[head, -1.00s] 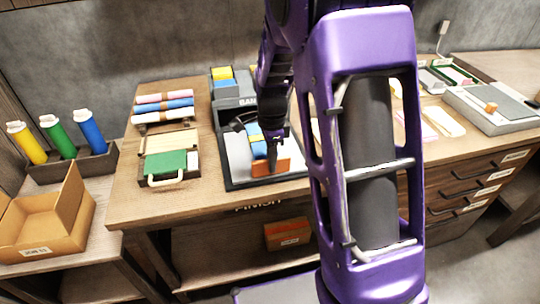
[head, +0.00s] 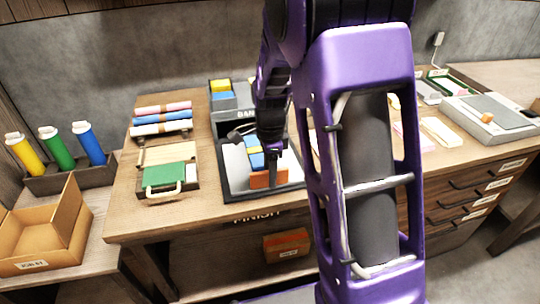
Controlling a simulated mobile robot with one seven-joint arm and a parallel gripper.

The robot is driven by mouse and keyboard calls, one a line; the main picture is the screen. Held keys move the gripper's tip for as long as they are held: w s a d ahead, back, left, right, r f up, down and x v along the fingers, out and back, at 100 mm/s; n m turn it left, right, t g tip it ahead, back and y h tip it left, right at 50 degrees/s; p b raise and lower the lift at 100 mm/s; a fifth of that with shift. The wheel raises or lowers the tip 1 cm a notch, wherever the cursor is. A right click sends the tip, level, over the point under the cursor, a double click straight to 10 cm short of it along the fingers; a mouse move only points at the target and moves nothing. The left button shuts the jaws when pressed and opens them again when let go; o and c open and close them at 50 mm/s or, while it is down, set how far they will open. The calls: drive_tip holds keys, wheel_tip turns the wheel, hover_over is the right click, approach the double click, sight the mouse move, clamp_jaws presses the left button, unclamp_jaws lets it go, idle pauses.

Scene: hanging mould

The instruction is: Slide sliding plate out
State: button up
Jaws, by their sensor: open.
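A black-rimmed tray (head: 225,184) sits on the wooden bench, with a pale grey plate (head: 235,166) inside it. An upright orange-brown plate (head: 262,180) stands near the tray's front, with blue and yellow blocks (head: 254,153) just behind it. I cannot tell which piece is the sliding plate. My gripper (head: 272,172) points down over the tray, its dark fingers beside the blocks and overlapping the orange-brown plate. It is open; its fingertips are small and partly hidden, so contact is unclear. My purple arm hides the bench right of the tray.
Left of the tray is a wooden holder with a green panel and cream handle (head: 163,176), with rolled cloths (head: 162,116) behind. Bottles (head: 55,148) and a cardboard box (head: 40,235) stand far left. A grey bin (head: 230,100) is behind the tray. A grey scale (head: 490,118) stands right.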

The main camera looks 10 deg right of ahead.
wheel_tip(320, 180, up, 17)
drive_tip(key=p, duration=0.3)
